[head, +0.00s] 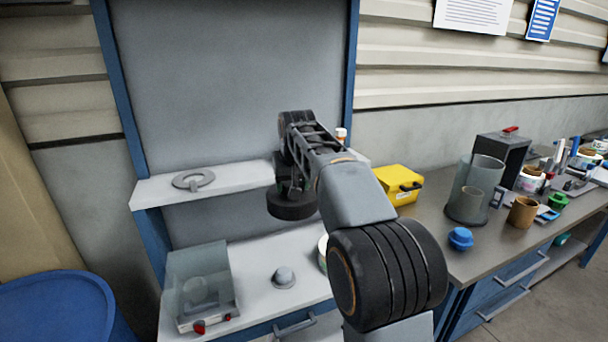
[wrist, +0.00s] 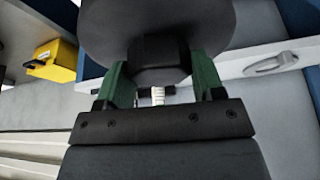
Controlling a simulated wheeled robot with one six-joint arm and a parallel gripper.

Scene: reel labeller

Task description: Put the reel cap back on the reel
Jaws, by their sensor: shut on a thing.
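My gripper (head: 291,188) is shut on a dark round disc with a square knob, which looks like the reel cap (head: 291,206). In the wrist view the green fingers of my gripper (wrist: 160,72) stand on both sides of the knob, and the cap's disc (wrist: 110,28) spreads beyond them. The cap hangs roughly level in front of the upper shelf, above the lower worktop. A round white and green item (head: 322,254), possibly the reel, stands on the worktop, mostly hidden behind my arm.
A grey ring with a bar (head: 193,180) lies on the white upper shelf (head: 240,176). The lower worktop (head: 262,252) holds a clear box (head: 203,282) and a grey domed knob (head: 284,277). A yellow case (head: 398,184) and a clear cylinder (head: 474,190) stand right.

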